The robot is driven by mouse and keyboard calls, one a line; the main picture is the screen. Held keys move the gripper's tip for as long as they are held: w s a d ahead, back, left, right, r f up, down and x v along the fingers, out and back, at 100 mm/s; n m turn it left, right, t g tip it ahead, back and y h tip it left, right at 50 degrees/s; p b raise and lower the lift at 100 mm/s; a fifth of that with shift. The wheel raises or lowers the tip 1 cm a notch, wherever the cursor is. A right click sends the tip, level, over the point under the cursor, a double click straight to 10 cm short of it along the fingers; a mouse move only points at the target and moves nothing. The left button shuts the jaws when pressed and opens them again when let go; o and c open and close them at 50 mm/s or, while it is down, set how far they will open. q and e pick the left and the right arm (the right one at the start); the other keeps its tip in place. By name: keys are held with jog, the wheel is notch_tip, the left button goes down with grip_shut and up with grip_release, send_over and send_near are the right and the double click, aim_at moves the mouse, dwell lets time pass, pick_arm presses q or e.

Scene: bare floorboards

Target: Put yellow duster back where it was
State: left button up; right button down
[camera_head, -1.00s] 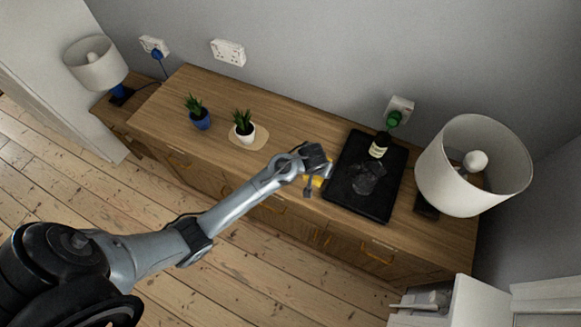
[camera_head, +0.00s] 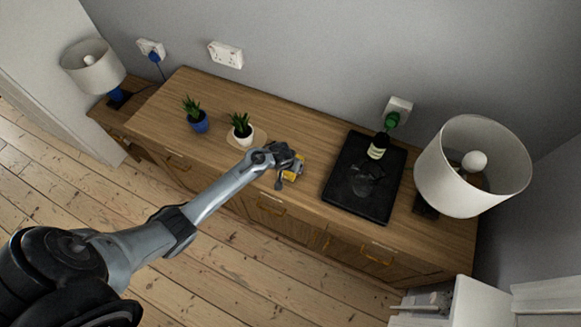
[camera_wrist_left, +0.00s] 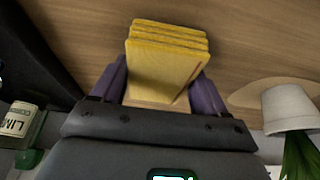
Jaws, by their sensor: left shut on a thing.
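The yellow duster (camera_wrist_left: 165,62) is a folded yellow stack, held between the two purple fingers of my left gripper in the left wrist view. In the head view, my left gripper (camera_head: 286,174) is over the sideboard, between the white-potted plant and the black tray. A bit of the yellow duster (camera_head: 295,172) shows there beside the fingers. The wooden top lies beyond the duster; I cannot tell whether the duster touches it. My right gripper is not in view.
The wooden sideboard (camera_head: 300,130) has clear top around the gripper. A white-potted plant (camera_head: 242,133) stands on a round mat to the left, with a blue-potted plant (camera_head: 197,118) further left. A black tray (camera_head: 340,205) holds a bottle (camera_head: 378,147) and glass; a lamp (camera_head: 470,165) stands right.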

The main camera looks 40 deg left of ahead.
pick_arm(q)
jog(key=shift+f, duration=0.6)
jog(key=shift+f, duration=0.1)
jog(key=o, duration=1)
jog(key=shift+f, duration=0.1)
